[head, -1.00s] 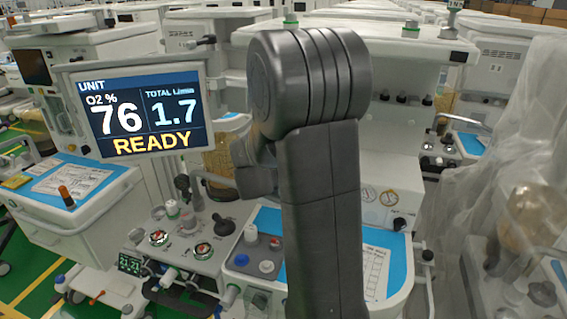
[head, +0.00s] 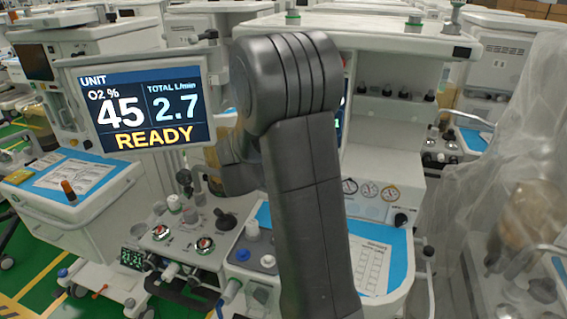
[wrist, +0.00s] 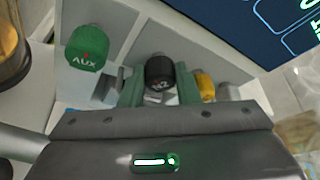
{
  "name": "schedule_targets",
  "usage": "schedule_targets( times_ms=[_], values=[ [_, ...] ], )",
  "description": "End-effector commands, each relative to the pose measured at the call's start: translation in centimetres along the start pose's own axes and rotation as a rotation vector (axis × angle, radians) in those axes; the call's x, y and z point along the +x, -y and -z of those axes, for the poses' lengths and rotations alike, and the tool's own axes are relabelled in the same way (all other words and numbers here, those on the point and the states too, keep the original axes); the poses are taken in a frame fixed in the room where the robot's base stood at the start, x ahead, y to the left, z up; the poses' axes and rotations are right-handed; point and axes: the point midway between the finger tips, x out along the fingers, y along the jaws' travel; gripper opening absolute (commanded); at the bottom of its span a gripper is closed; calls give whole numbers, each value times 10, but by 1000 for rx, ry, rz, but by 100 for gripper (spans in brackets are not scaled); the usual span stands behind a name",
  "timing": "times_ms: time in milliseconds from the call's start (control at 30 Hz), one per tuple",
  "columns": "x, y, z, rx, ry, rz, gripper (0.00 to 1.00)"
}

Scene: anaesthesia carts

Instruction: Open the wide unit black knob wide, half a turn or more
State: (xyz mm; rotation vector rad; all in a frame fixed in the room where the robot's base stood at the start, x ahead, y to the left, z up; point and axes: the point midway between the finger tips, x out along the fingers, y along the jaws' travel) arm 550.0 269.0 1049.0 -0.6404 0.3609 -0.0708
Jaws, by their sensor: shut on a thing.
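In the wrist view the black knob (wrist: 159,73) sits on a pale panel, with a small pale marking on its face that is hard to read. My gripper (wrist: 159,88) is shut on it, with a greenish finger on either side. In the head view my arm hides the knob and the gripper. The unit's screen (head: 142,104) reads O2 45 %, total 2.7 L/min, READY.
A green knob marked AUX (wrist: 87,48) is left of the black knob and a yellow knob (wrist: 205,86) is close on its right. In the head view a plastic-draped machine (head: 520,200) stands at the right.

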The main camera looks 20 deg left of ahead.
Motion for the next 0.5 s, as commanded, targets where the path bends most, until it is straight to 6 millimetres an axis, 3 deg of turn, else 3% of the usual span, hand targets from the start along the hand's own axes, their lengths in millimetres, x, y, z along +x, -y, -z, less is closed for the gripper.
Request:
schedule_targets(
  times_ms=[333, 367, 500],
  values=[
    [0, 0, 0, -1, 0, -1, 6],
    [0, 0, 0, -1, 0, -1, 35],
    [0, 0, 0, -1, 0, 0, 38]
  ],
)
